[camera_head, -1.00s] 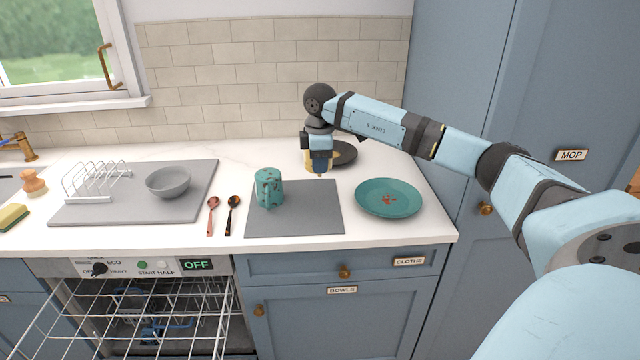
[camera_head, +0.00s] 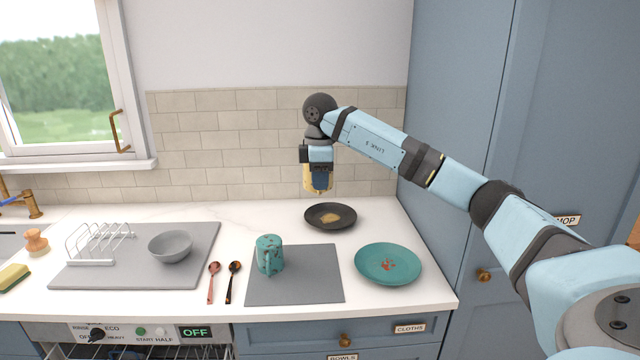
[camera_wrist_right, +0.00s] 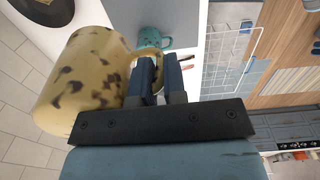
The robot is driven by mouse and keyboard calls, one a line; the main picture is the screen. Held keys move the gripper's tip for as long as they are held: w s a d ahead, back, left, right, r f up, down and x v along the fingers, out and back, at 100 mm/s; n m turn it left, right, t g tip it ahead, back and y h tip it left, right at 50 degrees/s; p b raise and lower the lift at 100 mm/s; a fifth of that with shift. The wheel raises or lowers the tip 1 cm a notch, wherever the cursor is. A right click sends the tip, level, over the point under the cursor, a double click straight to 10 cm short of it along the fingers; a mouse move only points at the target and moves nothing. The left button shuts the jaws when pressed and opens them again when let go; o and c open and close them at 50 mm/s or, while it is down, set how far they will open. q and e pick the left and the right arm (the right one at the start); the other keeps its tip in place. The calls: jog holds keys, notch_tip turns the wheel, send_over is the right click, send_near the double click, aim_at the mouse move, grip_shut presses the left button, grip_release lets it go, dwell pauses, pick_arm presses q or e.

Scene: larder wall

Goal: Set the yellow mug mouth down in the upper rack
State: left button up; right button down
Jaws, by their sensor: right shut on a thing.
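The yellow mug (camera_head: 308,184), with dark brown stains, hangs in the air above the back of the counter. My right gripper (camera_head: 320,187) points down and is shut on it. In the right wrist view the mug (camera_wrist_right: 90,80) lies left of the shut fingers (camera_wrist_right: 158,72), which pinch its handle. Its mouth is hidden, so I cannot tell which way it faces. The white wire upper rack (camera_wrist_right: 228,48) shows pulled out in the right wrist view; only its back edge shows at the bottom of the head view. My left gripper is not in view.
A stained teal mug (camera_head: 269,256) stands on a grey mat (camera_head: 310,283). A teal plate (camera_head: 388,264) and a dark plate (camera_head: 331,215), both with food marks, lie nearby. Two spoons (camera_head: 212,283), a grey bowl (camera_head: 170,246) and a plate stand (camera_head: 97,246) are to the left.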

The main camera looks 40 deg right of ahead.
notch_tip(320, 180, up, 3)
jog(key=shift+r+p, duration=0.15)
jog(key=shift+p, duration=0.8)
